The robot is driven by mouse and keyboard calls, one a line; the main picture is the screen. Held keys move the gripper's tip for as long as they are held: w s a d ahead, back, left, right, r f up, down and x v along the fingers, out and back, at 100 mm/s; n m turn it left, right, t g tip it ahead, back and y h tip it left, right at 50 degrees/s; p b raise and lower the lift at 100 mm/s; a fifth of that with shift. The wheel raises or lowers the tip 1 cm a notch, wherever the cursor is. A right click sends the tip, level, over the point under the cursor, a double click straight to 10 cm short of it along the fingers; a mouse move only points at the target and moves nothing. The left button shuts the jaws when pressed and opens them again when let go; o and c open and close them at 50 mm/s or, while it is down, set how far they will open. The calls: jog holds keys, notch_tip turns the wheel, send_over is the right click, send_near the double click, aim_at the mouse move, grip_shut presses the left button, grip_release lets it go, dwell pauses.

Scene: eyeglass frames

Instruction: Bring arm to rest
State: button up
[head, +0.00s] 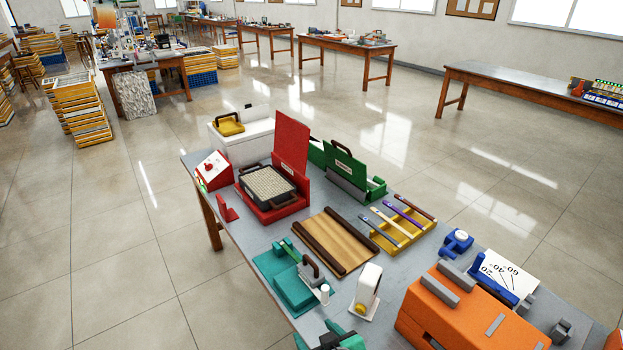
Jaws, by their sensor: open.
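I cannot make out my arm or my gripper in the head view. A dark and green shape (338,341) is cut off by the bottom edge, and I cannot tell what it is. The grey-topped workbench (240,238) fills the middle and lower right. On it are a red case with an open lid (291,146), a green case (345,168), a yellow rack (403,226) holding several slim tools, and a brown board with dark rolls (336,243).
The bench also bears a teal fixture (293,290), a white holder (368,286), a large orange block (450,309) and a blue stand with an angle card (505,272). Tiled floor (115,235) is clear at the left. Stacked trays (80,110) and other tables stand farther back.

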jog(key=s+f+m+t+h, duration=0.3)
jog(key=s+f+m, duration=0.35)
jog(key=s, duration=0.65)
jog(key=s+a+r+n+t+h, duration=0.1)
jog(key=s+r+t, duration=0.2)
jog(key=s, duration=1.4)
notch_tip(320, 180, up, 2)
jog(key=shift+s+r, duration=0.2)
jog(key=shift+s, duration=0.05)
